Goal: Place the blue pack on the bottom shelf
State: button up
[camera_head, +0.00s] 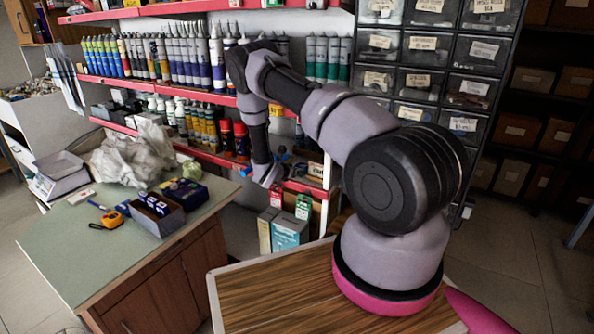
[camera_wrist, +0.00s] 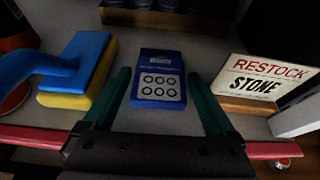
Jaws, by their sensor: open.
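The blue pack (camera_wrist: 158,92), with rows of dark rings on a white label, rests on a grey shelf board with a red front edge (camera_wrist: 30,137) in the wrist view. My gripper (camera_wrist: 158,76) is open, with one green finger on each side of the pack and small visible gaps between. In the head view my gripper (camera_head: 268,176) is at the front of the lowest red-edged shelf (camera_head: 205,156). My arm hides part of this shelf, and I cannot make out the pack there.
A blue-handled yellow sponge float (camera_wrist: 78,72) is left of the pack; a "RESTOCK STONE" sign (camera_wrist: 262,83) is to its right. Boxes (camera_head: 288,230) stand below the shelf. A green-topped counter (camera_head: 85,250) holds an open box of blue packs (camera_head: 158,212). Bottles (camera_head: 175,60) fill the upper shelf.

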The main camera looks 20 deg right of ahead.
jog(key=shift+r, duration=0.15)
jog(key=v, duration=1.2)
